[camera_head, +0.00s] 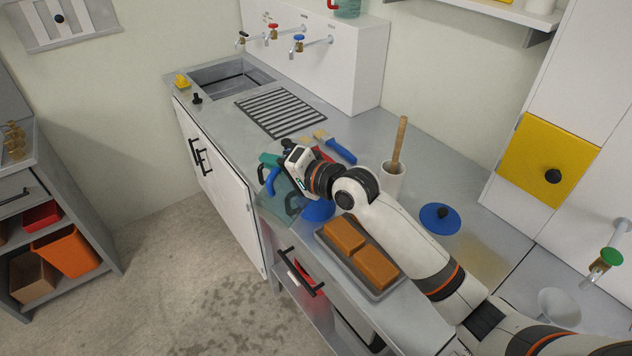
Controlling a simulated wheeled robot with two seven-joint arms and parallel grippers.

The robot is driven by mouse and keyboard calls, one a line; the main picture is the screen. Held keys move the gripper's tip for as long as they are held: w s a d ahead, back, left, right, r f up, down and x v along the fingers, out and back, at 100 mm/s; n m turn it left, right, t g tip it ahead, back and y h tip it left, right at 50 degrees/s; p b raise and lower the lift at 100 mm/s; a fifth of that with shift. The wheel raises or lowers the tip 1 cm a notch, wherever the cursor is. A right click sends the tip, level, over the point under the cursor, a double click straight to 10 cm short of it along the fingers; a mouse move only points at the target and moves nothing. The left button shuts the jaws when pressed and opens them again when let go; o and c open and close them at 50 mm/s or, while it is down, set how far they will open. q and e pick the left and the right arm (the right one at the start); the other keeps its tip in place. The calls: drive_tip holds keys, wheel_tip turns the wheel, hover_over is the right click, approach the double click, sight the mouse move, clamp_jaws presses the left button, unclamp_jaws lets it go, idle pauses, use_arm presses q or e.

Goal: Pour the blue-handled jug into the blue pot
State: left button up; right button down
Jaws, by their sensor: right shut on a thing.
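My right arm reaches in from the lower right. Its gripper (289,166) is over the counter's front edge and is shut on the blue-handled jug (291,193), which looks greenish and see-through. The jug's blue handle (272,180) shows at the left of the gripper. The gripper and wrist hide part of the jug, and I cannot tell its exact tilt or what it contains. The blue pot (318,211) is just right of the jug, below my wrist, and partly hidden by it. My left gripper is not in view.
A tray (348,263) with two orange-brown blocks stands at the counter's front edge. A blue lid (440,221) with a black knob lies right of my arm. A white cup (392,184) with a wooden stick, a blue-handled brush (338,149) and a drain grate (280,114) are behind.

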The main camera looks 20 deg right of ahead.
sight(261, 199)
drive_tip(key=s+a+f+n, duration=0.1)
drive_tip(key=n, duration=0.1)
drive_tip(key=s+a+f+n+t, duration=0.1)
drive_tip(key=f, duration=0.1)
drive_tip(key=s+a+f+n, duration=0.1)
drive_tip(key=a+f+n, duration=0.1)
drive_tip(key=shift+s+f+n+h+p, duration=0.1)
drive_tip(key=shift+s+n+h+p, duration=0.1)
drive_tip(key=shift+n+h+p, duration=0.15)
drive_tip(key=s+a+f+n+t+b, duration=0.2)
drive_tip(key=s+a+f+n+b, duration=0.2)
drive_tip(key=f+n+b, duration=0.45)
wheel_tip(261, 199, up, 4)
drive_tip(key=m+p, duration=0.1)
drive_tip(key=p, duration=0.5)
drive_tip(key=shift+w+a+f, duration=0.1)
drive_tip(key=shift+f, duration=0.05)
drive_tip(key=s+d+r+m+t+h, duration=0.2)
drive_tip(key=s+d+m+h, duration=0.4)
drive_tip(key=s+d, duration=1)
drive_tip(key=d+h, duration=0.2)
drive_tip(key=h, duration=0.1)
drive_tip(key=shift+d, duration=0.4)
